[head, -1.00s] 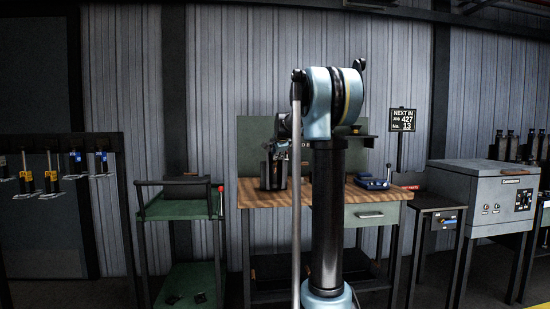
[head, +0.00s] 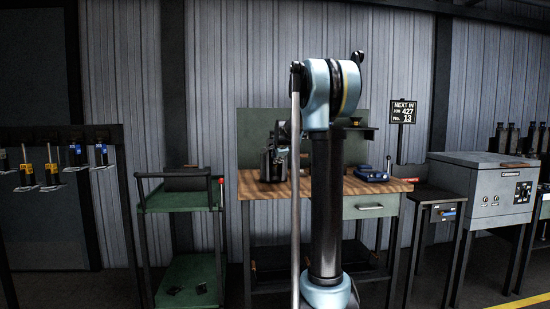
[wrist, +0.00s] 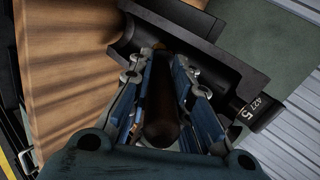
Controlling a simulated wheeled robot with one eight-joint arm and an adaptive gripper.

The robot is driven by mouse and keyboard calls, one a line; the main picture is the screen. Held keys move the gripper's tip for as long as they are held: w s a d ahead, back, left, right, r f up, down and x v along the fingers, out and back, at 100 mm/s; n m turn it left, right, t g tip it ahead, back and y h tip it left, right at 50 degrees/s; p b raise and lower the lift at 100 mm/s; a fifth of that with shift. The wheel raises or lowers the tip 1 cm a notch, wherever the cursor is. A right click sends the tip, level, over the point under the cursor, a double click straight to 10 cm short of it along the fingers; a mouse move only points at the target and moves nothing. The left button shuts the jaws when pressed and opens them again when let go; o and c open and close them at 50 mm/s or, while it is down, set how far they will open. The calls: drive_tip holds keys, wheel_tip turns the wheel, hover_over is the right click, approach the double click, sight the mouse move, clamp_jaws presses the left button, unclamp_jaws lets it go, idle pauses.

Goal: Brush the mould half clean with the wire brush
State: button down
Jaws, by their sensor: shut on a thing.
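In the wrist view my gripper (wrist: 162,62) is shut on a dark brown, rounded handle, which I take to be the wire brush (wrist: 161,112). The handle runs between the blue fingers; its bristle end is mostly hidden. The mould half (wrist: 255,82), a dark block with a hollow and a label reading 5, lies just beyond the fingertips. The brush end is at or close over it; I cannot tell if they touch. In the head view a dark upright shape (head: 270,166) stands on the bench, partly behind my arm; gripper and mould are hard to separate there.
The wooden bench (head: 251,188) has a blue device (head: 372,175) at its right. A green cart (head: 178,203) stands to the left, beside a rack of hanging tools (head: 52,168).

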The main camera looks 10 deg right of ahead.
drive_tip(key=shift+f, duration=0.4)
drive_tip(key=shift+w+r, duration=0.15)
drive_tip(key=shift+r, duration=3.6)
drive_tip(key=shift+s+f, duration=0.2)
drive_tip(key=shift+f, duration=3.6)
drive_tip(key=shift+s, duration=3)
drive_tip(key=shift+s, duration=0.15)
drive_tip(key=s, duration=0.2)
drive_tip(key=shift+s, duration=0.35)
